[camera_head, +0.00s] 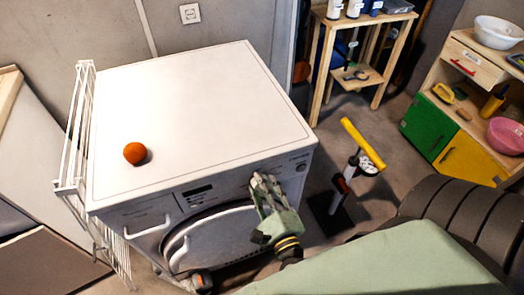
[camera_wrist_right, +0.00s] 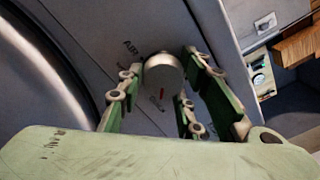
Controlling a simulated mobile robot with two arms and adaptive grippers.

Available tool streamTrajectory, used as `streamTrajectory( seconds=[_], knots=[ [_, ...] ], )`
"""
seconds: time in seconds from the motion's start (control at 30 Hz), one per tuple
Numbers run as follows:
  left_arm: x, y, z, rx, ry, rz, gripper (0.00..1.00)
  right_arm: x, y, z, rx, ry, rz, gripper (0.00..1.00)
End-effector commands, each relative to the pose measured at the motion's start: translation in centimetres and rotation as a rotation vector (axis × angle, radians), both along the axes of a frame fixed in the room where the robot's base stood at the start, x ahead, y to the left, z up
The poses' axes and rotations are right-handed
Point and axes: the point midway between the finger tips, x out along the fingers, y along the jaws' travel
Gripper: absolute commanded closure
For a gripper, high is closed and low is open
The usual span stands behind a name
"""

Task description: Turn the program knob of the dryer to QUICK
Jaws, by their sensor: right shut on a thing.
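The white dryer (camera_head: 205,95) stands in the middle of the head view, its front panel facing me. My right gripper (camera_head: 262,182) is at the right part of that panel and hides the program knob there. In the right wrist view the round grey knob (camera_wrist_right: 162,72) sits between the fingers of my right gripper (camera_wrist_right: 165,88), which is shut on it. A red mark on the knob points toward the bottom of the picture. My left gripper is not in view.
An orange ball (camera_head: 135,153) lies on the dryer top. A white drying rack (camera_head: 78,130) leans at the dryer's left side. A yellow-handled pump (camera_head: 362,145) stands on the floor to the right. A wooden shelf (camera_head: 357,75) stands behind it.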

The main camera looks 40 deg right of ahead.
Motion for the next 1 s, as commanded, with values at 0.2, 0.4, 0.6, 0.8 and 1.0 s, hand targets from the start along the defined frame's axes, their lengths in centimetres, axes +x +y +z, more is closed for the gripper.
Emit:
streamTrajectory(
  seconds=[0.2,0.4,0.6,0.8,1.0],
  knots=[
    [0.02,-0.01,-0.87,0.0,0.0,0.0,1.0,-0.31,0.45,-0.93,0.119,-0.007,0.01,0.93],
    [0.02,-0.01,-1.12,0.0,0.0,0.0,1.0,-0.3,0.53,-0.84,0.174,-0.02,0.009,0.93],
    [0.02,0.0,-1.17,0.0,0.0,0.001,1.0,-0.3,0.58,-0.78,0.194,-0.024,0.01,0.93],
    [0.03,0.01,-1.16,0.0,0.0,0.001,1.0,-0.3,0.63,-0.75,0.194,-0.025,0.011,0.93],
    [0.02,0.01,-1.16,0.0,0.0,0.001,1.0,-0.29,0.62,-0.73,0.193,-0.025,0.01,0.61]
  ],
)
